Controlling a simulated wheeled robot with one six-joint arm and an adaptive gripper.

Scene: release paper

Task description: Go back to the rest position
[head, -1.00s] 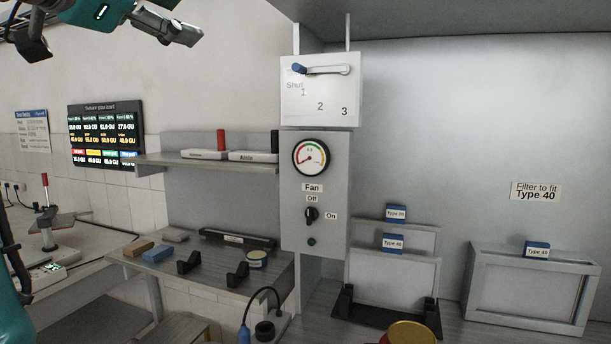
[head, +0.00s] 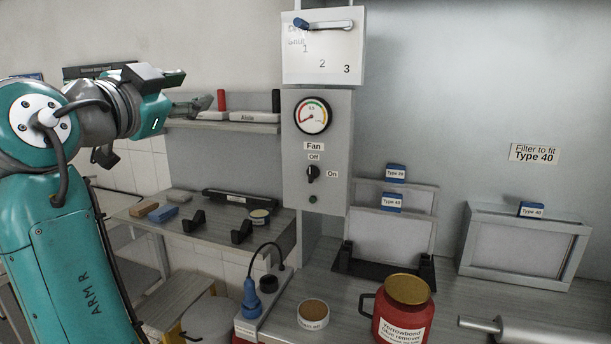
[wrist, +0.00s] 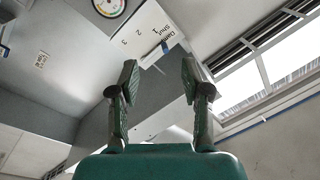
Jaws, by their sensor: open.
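My gripper (head: 196,105) is at the left of the head view, raised on my teal arm, in front of the wall shelf and pointing right toward the fan panel. In the wrist view my gripper (wrist: 158,75) shows two dark fingers spread apart with nothing between them. It is open and empty. Beyond the fingers, the wrist view shows the white lever plate (wrist: 145,32) and part of the round gauge (wrist: 109,5). My gripper looks clear of the shelf, but the exact gap cannot be told.
The wall shelf (head: 240,128) and the fan control panel (head: 322,155) stand right of my gripper. Below are a side bench (head: 190,258) with blocks and holders, a red pot (head: 403,312), a round tin (head: 313,315) and framed filters (head: 525,245). Space above the side bench is free.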

